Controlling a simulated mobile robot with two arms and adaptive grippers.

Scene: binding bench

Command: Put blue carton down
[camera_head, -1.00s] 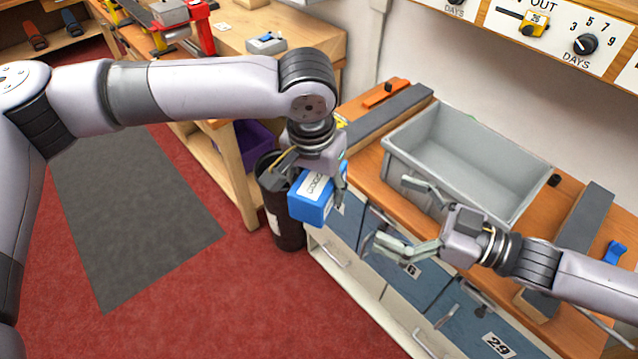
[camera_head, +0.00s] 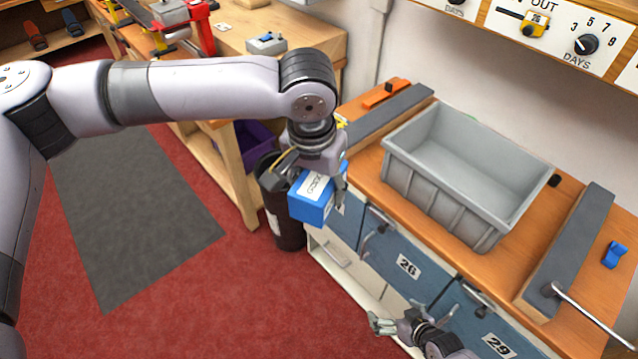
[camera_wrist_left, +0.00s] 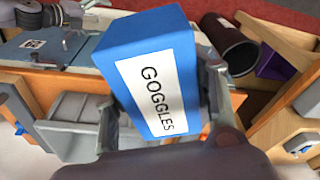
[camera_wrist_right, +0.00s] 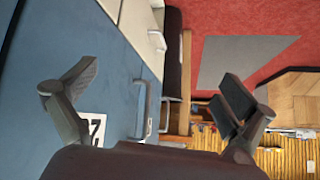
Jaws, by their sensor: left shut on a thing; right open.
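The blue carton (camera_head: 312,197) has a white label; in the left wrist view the carton (camera_wrist_left: 150,70) reads GOGGLES. My left gripper (camera_head: 322,172) is shut on it and holds it in the air, in front of the bench's left end and beside the dark bin. My right gripper (camera_head: 390,322) is open and empty, low in front of the blue drawer fronts. In the right wrist view its fingers (camera_wrist_right: 150,95) are spread apart with nothing between them.
An empty grey tub (camera_head: 400,172) stands on the orange bench top (camera_head: 362,165). Grey bars lie either side of it. Blue drawers (camera_head: 385,248) numbered 26 and 29 sit below. A dark bin (camera_head: 289,232) stands on the red floor. A purple crate (camera_head: 257,140) is behind it.

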